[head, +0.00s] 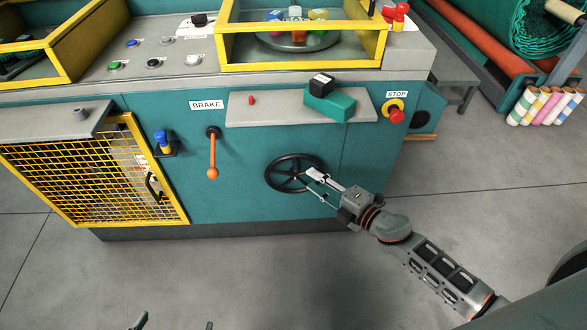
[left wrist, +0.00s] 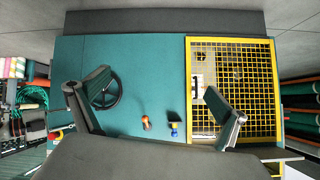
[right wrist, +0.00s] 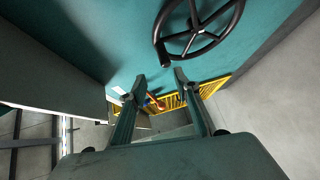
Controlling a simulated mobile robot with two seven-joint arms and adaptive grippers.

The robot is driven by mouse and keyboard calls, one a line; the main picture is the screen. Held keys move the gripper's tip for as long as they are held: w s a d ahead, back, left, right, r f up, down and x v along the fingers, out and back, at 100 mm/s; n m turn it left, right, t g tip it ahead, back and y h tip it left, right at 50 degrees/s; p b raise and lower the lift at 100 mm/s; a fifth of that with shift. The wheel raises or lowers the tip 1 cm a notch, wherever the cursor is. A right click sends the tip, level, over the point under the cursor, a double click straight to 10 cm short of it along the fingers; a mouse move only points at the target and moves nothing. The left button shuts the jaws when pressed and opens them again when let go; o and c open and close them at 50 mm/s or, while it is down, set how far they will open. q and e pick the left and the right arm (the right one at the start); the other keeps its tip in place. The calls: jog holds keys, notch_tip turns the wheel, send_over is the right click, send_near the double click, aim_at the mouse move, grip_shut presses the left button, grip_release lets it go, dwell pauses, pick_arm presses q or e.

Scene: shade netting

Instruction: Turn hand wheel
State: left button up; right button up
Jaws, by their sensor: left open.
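The black hand wheel (head: 293,175) is on the teal front panel of the machine. It has a round rim, spokes and a stub handle, and shows above my right gripper in the right wrist view (right wrist: 194,22). My right gripper (head: 316,183) is in front of the wheel's right side in the head view. Its fingers (right wrist: 159,80) are apart with nothing between them; whether they touch the wheel I cannot tell. My left gripper (head: 174,323) shows only as fingertips at the bottom edge of the head view. In the left wrist view it (left wrist: 160,92) is open and empty, one finger partly covering the wheel.
Left of the wheel are an orange brake lever (head: 212,155), a blue knob (head: 163,140) and a yellow mesh guard (head: 95,175). A shelf (head: 245,117) above bears a teal block (head: 330,103). A red stop button (head: 396,114) sits to the right. The floor in front is clear.

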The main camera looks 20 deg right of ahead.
aim_at(296, 167)
jog(key=w+a+f+n, duration=0.1)
jog(key=w, duration=0.1)
jog(key=w+a+n+b, duration=0.1)
jog(key=w, duration=0.2)
jog(key=w+a+f+n+g, duration=0.1)
jog(key=w, duration=0.2)
jog(key=shift+w+f+y+b, duration=0.15)
jog(key=shift+f+y+b, duration=0.15)
jog(key=shift+b, duration=0.1)
jog(key=shift+w+a, duration=0.25)
jog(key=shift+w, duration=0.25)
grip_shut()
